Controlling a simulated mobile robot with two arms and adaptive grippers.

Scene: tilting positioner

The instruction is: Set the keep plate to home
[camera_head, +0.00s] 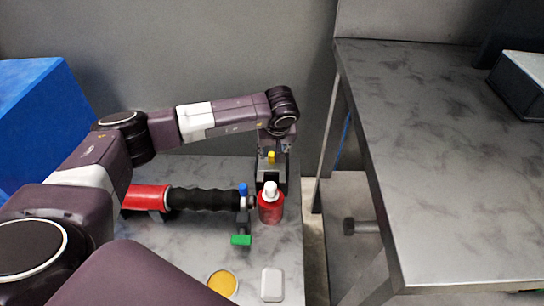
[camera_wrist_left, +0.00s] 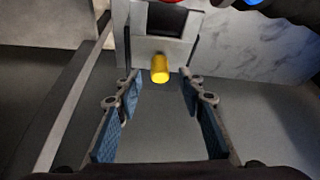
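A grey block with a dark recess (camera_head: 269,180) stands at the back right of the near table. A yellow knob (camera_head: 271,156) sticks out of it. I cannot tell for sure which part is the keep plate. In the left wrist view the grey block (camera_wrist_left: 163,49) is at the top, with the yellow knob (camera_wrist_left: 160,69) pointing toward me. My left gripper (camera_wrist_left: 160,88) is open, and its blue-padded fingers are on either side of the knob, with gaps to it. In the head view this gripper (camera_head: 272,151) is at the block, partly hidden by my wrist. My right gripper is not in view.
A red bottle with a white cap (camera_head: 270,206) stands just in front of the block. A black ribbed handle (camera_head: 203,199) with red, blue and green parts lies left of it. A yellow disc (camera_head: 222,283) and a pale case (camera_head: 272,284) lie at the front. Another table (camera_head: 450,170) stands right.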

